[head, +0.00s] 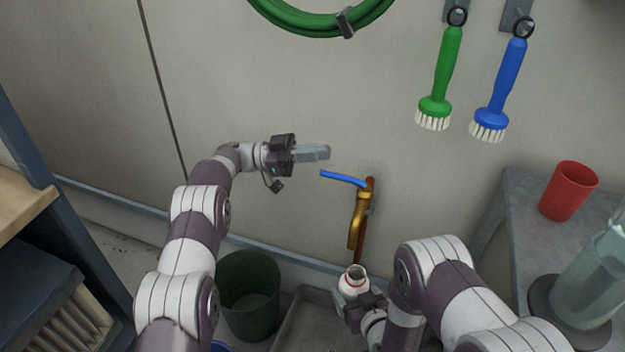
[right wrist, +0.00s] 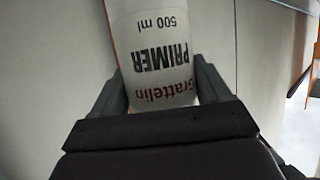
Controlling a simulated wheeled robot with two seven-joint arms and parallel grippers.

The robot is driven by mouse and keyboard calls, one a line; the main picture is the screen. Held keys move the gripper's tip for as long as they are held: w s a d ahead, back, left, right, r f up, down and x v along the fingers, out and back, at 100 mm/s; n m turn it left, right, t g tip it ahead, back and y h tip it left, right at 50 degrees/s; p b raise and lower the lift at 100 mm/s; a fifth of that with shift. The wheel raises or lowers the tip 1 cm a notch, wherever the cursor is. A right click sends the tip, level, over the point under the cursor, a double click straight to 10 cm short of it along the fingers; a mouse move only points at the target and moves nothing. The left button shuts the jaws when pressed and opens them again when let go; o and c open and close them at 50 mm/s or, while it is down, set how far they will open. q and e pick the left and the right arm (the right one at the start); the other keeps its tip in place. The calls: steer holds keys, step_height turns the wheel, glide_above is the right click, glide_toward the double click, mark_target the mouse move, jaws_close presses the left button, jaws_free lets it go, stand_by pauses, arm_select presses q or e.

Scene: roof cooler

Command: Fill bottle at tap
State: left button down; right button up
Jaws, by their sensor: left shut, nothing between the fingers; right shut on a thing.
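A brass tap (head: 358,222) with a blue lever (head: 343,178) is fixed to the wall on a copper pipe. My left gripper (head: 318,153) is shut and empty, above and left of the lever and apart from it. The bottle is upright, just below the tap's spout. In the right wrist view the bottle (right wrist: 160,60) sits between the fingers, its printed label upside down. I cannot see inside the bottle or any water running.
A grey basin (head: 292,325) lies below, with a dark green bin (head: 249,294) to its left. A red cup (head: 568,190) and a clear cylinder (head: 590,275) stand at the right. A green brush (head: 441,80), a blue brush (head: 503,88) and a green hose (head: 322,20) hang above.

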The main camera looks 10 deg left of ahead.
steer(key=shift+s+d+r, duration=0.15)
steer(key=shift+d+r, duration=0.05)
steer(key=shift+d, duration=0.45)
arm_select(q)
steer(key=s+d+r+n+t+y, duration=0.2)
steer(key=d+r+n+t+y, duration=0.15)
steer(key=d+r+t, duration=1.1)
arm_select(e)
steer(key=shift+a, duration=0.15)
arm_select(q)
steer(key=s+a+f+m+t+y, duration=0.1)
steer(key=s+a+f+m+y, duration=0.1)
steer(key=s+a+f+y, duration=0.55)
steer(key=s+a+f+m+t+y, duration=0.15)
steer(key=s+a+f+y, duration=0.25)
steer(key=s+f+y, duration=0.5)
steer(key=w+f+h, duration=0.1)
steer(key=w+f, duration=0.1)
steer(key=w, duration=1)
steer(key=shift+d+g, duration=0.35)
steer(key=shift+g, duration=0.05)
steer(key=shift+w, duration=0.15)
